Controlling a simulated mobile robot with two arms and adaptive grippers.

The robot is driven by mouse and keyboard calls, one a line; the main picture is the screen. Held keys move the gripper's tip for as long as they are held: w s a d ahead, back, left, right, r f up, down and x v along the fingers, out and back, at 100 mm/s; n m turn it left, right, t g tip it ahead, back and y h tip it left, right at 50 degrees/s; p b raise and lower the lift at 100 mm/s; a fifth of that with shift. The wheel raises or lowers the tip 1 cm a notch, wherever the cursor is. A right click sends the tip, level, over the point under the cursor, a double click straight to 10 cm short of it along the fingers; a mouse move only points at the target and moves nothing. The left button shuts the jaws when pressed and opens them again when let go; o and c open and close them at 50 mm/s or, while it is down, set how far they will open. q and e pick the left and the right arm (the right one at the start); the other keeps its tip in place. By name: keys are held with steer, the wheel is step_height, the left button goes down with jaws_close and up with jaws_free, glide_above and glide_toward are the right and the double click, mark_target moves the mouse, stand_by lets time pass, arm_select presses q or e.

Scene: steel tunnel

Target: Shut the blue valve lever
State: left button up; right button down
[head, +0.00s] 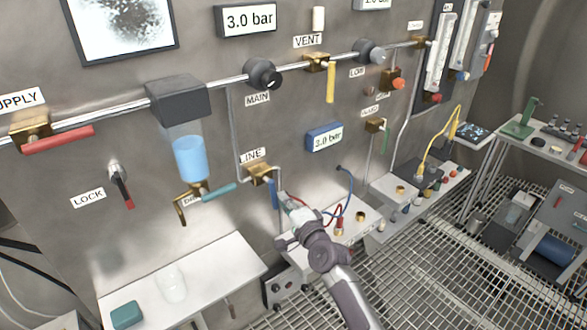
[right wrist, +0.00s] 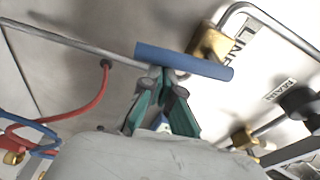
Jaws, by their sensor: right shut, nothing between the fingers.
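The blue valve lever (head: 274,194) hangs down from a brass valve (head: 260,174) under the LINE label, on the wall panel. In the right wrist view the blue lever (right wrist: 195,63) crosses above the fingertips, with the brass valve (right wrist: 210,42) behind its right part. My right gripper (head: 285,200) is shut and empty, just right of the lever's lower part. In the right wrist view its green fingertips (right wrist: 166,84) meet close to the lever's middle; I cannot tell whether they touch it. My left gripper is not in view.
A teal lever (head: 220,192) sits left of the blue one, below a filter bowl (head: 190,158). A blue gauge (head: 324,137) is up to the right. Red and blue hoses (head: 349,190) run close to my right arm. A white shelf (head: 215,265) juts out below.

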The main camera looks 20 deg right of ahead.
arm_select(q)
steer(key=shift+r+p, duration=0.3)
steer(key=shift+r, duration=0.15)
arm_select(e)
steer(key=shift+s+a+f+m, duration=0.1)
steer(key=shift+a+m, duration=0.25)
steer(key=shift+m, duration=0.25)
